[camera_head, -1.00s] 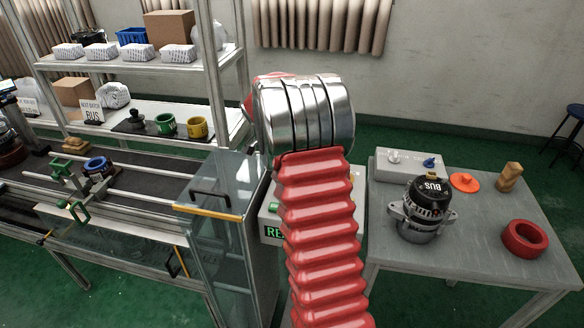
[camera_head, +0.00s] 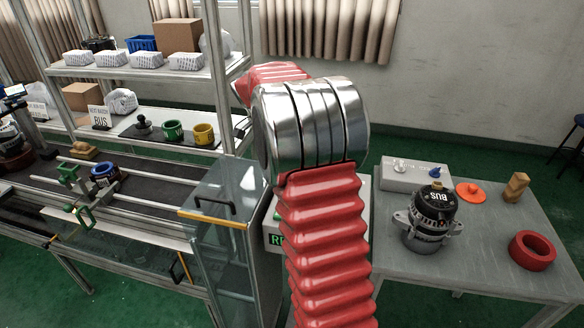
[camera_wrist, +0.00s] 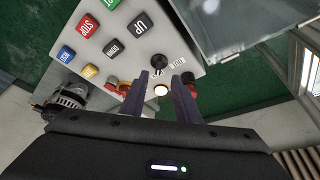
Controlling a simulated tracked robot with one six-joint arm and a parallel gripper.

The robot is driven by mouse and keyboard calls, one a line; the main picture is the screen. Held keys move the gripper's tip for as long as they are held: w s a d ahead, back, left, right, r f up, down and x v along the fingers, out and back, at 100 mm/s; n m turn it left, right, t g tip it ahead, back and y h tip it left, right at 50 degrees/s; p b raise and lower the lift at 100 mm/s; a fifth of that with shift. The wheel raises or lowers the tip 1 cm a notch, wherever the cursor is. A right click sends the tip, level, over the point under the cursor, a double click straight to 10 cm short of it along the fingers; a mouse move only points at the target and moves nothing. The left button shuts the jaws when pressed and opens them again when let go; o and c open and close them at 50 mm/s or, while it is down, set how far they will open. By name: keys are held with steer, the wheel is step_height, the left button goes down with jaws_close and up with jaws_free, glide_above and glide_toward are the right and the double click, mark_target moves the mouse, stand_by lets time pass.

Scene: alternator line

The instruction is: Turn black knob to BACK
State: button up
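The black knob (camera_wrist: 157,62) sits on a grey control panel (camera_wrist: 178,48) in the wrist view, with a small white label beside it. My gripper (camera_wrist: 165,76) is open, its two dark fingers pointing at the panel, with the knob just beyond the fingertips and nearer the left one. Nothing is held between the fingers. I cannot tell how far the fingertips are from the panel, or which way the knob points. In the head view my red and silver arm hides the knob and gripper.
A glass-sided cabinet (camera_head: 222,235) stands left of my arm. A grey table (camera_head: 470,255) with an alternator (camera_head: 428,218) stands at the right.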

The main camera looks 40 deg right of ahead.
steer(key=shift+v, duration=2.3)
steer(key=s+a+f+n+t+y, duration=0.1)
steer(key=s+a+f+n, duration=0.15)
steer(key=a+n, duration=0.25)
steer(key=s+a+f+n+y, duration=0.1)
steer(key=s+a+n, duration=0.3)
steer(key=a+n, duration=0.15)
steer(key=s+a+r+n+t+y, duration=0.1)
steer(key=s+a+n, duration=0.3)
steer(key=s+a, duration=0.5)
steer(key=s+a+r+n+t+y, duration=0.1)
steer(key=s+a+r+n+t, duration=0.2)
steer(key=s+a, duration=0.7)
steer(key=shift+s+a+r+n+t, duration=0.25)
steer(key=shift+n+t, duration=0.35)
steer(key=shift+n, duration=0.45)
steer(key=shift+d, duration=0.1)
